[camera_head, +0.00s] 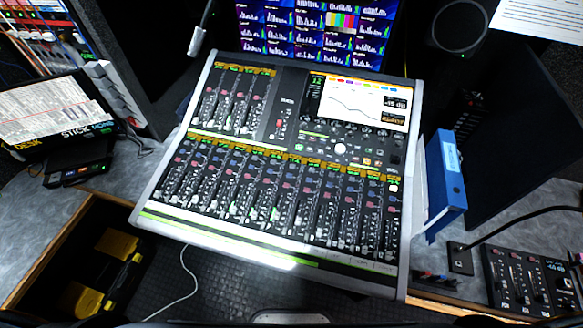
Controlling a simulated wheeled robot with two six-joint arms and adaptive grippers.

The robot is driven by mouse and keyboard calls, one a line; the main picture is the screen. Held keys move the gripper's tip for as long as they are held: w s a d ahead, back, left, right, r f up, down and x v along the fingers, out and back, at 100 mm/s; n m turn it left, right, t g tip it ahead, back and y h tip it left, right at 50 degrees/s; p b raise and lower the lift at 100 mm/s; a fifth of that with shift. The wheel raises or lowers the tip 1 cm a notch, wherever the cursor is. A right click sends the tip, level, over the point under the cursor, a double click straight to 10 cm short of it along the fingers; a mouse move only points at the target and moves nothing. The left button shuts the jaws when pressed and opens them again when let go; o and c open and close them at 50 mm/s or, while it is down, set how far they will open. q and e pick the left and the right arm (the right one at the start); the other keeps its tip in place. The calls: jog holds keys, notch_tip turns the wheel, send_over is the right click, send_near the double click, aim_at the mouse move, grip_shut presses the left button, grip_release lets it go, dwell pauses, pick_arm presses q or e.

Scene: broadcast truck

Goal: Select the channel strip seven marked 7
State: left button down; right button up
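The mixing console (275,256) stands tilted on the desk in the middle of the view. Its lower bank holds a long row of channel strips (270,195) with faders, coloured buttons and yellow-green labels along the top. The strip numbers are too small to read, so I cannot tell which strip is marked 7. A shorter bank of strips (232,100) sits at the upper left. The console screen (360,100) at the upper right shows a curve, a green figure that looks like 12, and a dB reading. Neither of my grippers is in view.
A blue binder (445,170) stands close to the console's right side. A small control panel (530,280) lies at the lower right. An open drawer with yellow items (117,243) is at the lower left. A monitor wall (315,30) rises behind. A white cable (188,285) hangs below the console.

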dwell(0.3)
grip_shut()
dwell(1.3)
